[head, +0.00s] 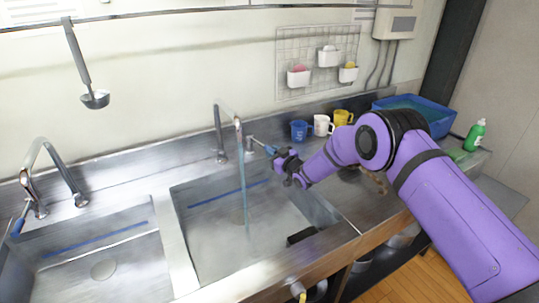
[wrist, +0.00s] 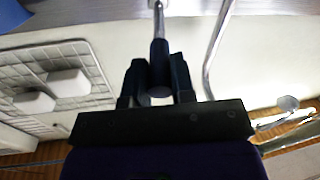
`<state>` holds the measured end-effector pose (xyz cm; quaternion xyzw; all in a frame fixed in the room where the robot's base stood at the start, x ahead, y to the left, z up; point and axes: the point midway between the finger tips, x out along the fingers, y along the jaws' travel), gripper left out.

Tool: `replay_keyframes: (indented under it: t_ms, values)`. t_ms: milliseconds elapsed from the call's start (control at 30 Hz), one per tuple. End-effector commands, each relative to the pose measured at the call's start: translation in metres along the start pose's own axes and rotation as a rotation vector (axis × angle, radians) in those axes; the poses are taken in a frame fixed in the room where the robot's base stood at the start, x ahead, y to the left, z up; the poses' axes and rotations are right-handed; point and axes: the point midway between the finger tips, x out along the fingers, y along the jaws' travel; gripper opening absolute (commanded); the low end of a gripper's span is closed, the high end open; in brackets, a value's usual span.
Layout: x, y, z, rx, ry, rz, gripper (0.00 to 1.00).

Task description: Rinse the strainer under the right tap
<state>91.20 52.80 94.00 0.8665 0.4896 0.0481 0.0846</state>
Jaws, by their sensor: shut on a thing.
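The right tap (head: 219,133) stands behind the right basin, and a bluish stream of water (head: 243,185) runs from its spout into that basin. My gripper (head: 278,157) is at the tap's lever, right of the spout. In the wrist view, my gripper's dark fingers (wrist: 157,80) are shut around the lever's dark blue grip (wrist: 158,55). A long-handled utensil with a round bowl (head: 94,99) hangs from the rail at upper left. It may be the strainer, but I cannot tell if its bowl has holes. It is well away from my gripper and the water.
The left tap (head: 45,170) stands over the left basin. A dark block (head: 302,235) lies at the right basin's front right. Blue, white and yellow mugs (head: 299,131) stand behind my arm. A blue tub (head: 440,116) and green bottle (head: 475,135) are at right.

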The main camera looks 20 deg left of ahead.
Motion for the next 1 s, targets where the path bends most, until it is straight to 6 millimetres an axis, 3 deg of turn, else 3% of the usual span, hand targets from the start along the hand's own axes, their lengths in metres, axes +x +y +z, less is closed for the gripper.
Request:
replay_keyframes:
  t_ms: [500, 533, 633, 1000]
  values:
    - [0.0002, 0.0081, 0.0003, -0.001, 0.010, -0.048, 0.00]
    - [0.0002, 0.0081, 0.0002, -0.001, 0.010, -0.048, 0.28]
    - [0.0001, 0.0080, 0.0004, -0.001, 0.010, -0.048, 0.48]
    - [-0.0045, 0.0085, 0.0009, -0.001, 0.009, -0.048, 0.48]
